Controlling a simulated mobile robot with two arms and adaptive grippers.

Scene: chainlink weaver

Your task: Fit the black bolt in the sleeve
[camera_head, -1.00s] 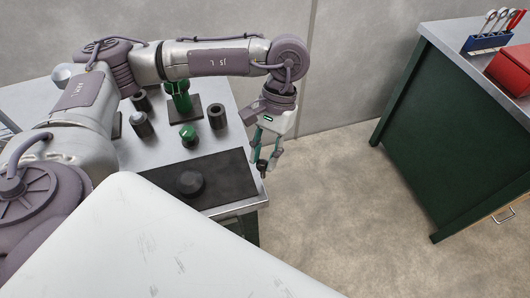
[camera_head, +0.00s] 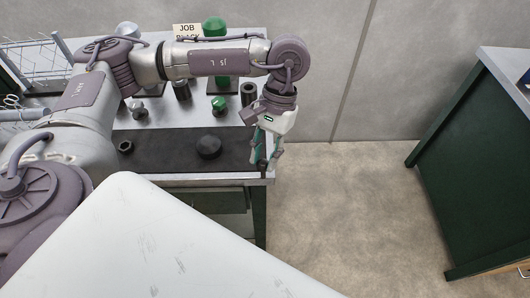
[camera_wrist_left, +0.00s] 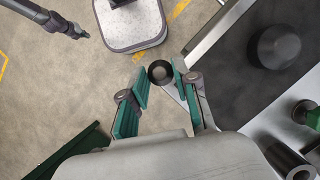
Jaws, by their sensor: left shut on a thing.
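My left gripper (camera_head: 264,165) is shut on a small black round piece (camera_wrist_left: 160,73), which looks like the bolt. It is held at the fingertips, by the front right corner of the workbench; the fingers hide part of it. A dark hollow cylinder (camera_head: 248,96), which looks like a sleeve, stands upright on the bench behind the gripper. A dark open-topped cylinder (camera_wrist_left: 287,158) shows at the lower right in the left wrist view. A dark arm end, probably my right gripper (camera_wrist_left: 76,32), shows small at the upper left there; its fingers are unclear.
A black mat (camera_head: 170,152) with a dark round knob (camera_head: 208,147) and a black nut (camera_head: 126,147) covers the bench front. A green piece (camera_head: 219,104) and another dark cylinder (camera_head: 182,91) stand behind. Open floor (camera_head: 340,210) lies right, before a green cabinet (camera_head: 480,170).

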